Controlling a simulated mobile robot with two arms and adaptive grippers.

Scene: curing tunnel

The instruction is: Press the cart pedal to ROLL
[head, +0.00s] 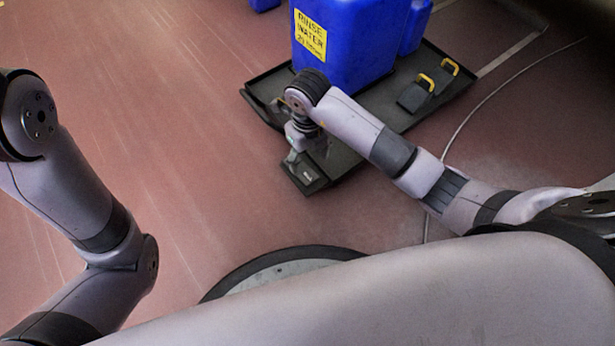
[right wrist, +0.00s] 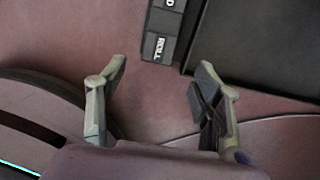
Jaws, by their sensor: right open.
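The cart (head: 440,98) is a low dark platform with a raised rim, on the red floor. A dark grey pedal (head: 307,174) sticks out from its near left corner. In the right wrist view the pedal (right wrist: 160,32) has two lettered parts; the nearer reads ROLL, and the farther is cut off by the frame. Pedal tilt cannot be told. My right gripper (head: 297,153) is over the pedal in the head view and partly hides it. In the wrist view my right gripper (right wrist: 160,69) is open and empty, with the pedal's end beyond the fingertips. My left gripper is out of view.
A large blue container (head: 345,45) labelled RINSE WATER stands on the cart. Two dark blocks with yellow handles (head: 426,84) lie on the cart's right side. A pale cable (head: 480,104) runs along the floor at the right. The floor left of the cart is clear.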

